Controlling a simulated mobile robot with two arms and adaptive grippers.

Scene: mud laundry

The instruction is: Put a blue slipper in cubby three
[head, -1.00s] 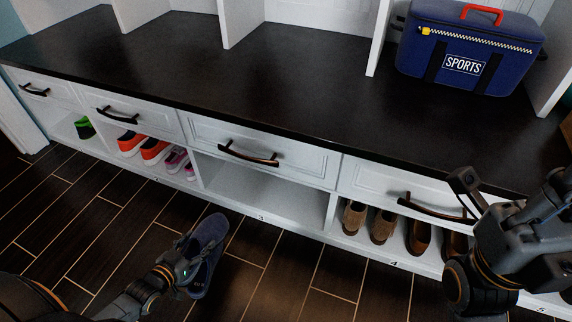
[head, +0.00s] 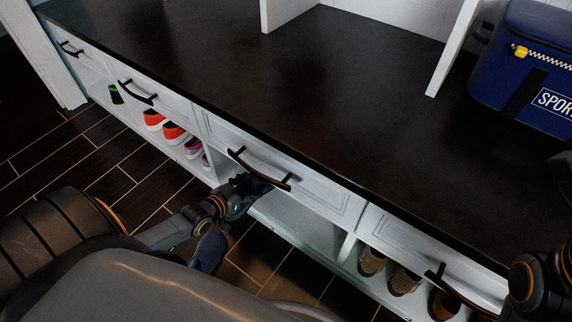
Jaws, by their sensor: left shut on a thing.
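My left gripper (head: 250,186) is at the opening of cubby three (head: 295,228), just below a drawer handle. It is shut on a blue slipper, which is largely hidden by the gripper and the view angle. A blue slipper shape (head: 208,251) shows below my left wrist, partly covered by my arm; I cannot tell whether it is the held slipper or another on the floor. The visible part of cubby three looks empty. My right arm shows at the right edge; its fingertips are not clear.
Orange shoes (head: 165,127) and pink shoes (head: 194,149) sit in the cubby to the left. Brown shoes (head: 404,281) fill the one to the right. The drawer handle (head: 258,170) and dark bench top (head: 260,85) overhang the opening. A blue sports bag (head: 515,85) stands on the bench.

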